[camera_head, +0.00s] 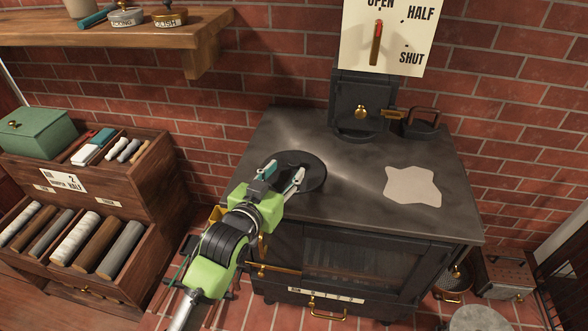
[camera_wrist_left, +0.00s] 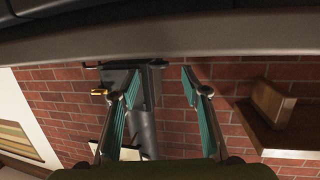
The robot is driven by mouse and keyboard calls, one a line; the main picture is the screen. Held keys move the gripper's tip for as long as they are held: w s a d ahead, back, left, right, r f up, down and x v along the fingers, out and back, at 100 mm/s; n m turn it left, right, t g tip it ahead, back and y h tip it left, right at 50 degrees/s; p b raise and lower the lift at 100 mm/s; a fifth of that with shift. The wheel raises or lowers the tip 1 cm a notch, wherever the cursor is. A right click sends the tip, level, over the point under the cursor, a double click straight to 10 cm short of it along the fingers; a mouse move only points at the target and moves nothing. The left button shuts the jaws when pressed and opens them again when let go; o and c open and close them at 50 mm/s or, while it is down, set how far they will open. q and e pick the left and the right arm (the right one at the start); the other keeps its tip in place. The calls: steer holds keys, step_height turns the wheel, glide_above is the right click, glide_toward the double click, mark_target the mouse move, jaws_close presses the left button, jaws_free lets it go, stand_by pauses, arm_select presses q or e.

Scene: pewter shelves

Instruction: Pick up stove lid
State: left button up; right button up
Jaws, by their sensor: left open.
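The stove lid (camera_head: 313,170) is a dark round disc on the left part of the black stove's top (camera_head: 350,190). My left gripper (camera_head: 283,174) reaches in from the lower left, with its fingers over the lid's left side and covering part of it. The gripper is open, and nothing shows between its teal-padded fingers in the left wrist view (camera_wrist_left: 162,82). I cannot tell whether the fingers touch the lid. My right gripper is in neither view.
A flue (camera_head: 360,103) and a flat iron (camera_head: 422,122) stand at the stove's back. A pale patch (camera_head: 413,185) lies right of the lid. A wooden rack (camera_head: 140,190) with rolls stands left; a wall shelf (camera_head: 200,45) hangs above.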

mark_target(291, 166)
arm_select(q)
steer(key=shift+p+x, duration=0.7)
steer(key=shift+x, duration=1.65)
steer(key=shift+s+f, duration=0.1)
steer(key=shift+f, duration=0.05)
jaws_close()
steer(key=shift+r, duration=0.25)
